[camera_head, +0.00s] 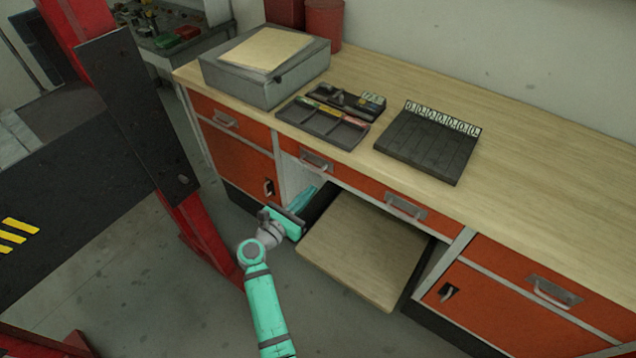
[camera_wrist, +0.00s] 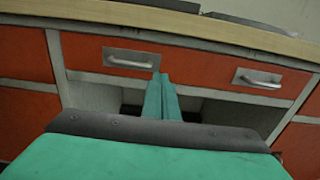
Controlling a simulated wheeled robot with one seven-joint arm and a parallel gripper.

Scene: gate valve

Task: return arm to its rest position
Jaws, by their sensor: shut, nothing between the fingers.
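My gripper (camera_head: 303,198) is at the end of my teal arm, in front of the workbench's open middle bay in the head view. In the wrist view my gripper (camera_wrist: 161,76) has its two teal fingers together, with nothing between them. The fingers point toward the orange drawer fronts and the bay below them. My arm reaches up from the bottom of the head view and is bent at the grey wrist joint. No gate valve can be made out in either view.
The workbench (camera_head: 540,170) has orange drawers and a wooden top with a grey box (camera_head: 262,85), a sectioned tray (camera_head: 322,122) and a black slotted tray (camera_head: 428,143). A wooden board (camera_head: 365,250) juts from the bay right of my gripper. A red post (camera_head: 205,225) stands left.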

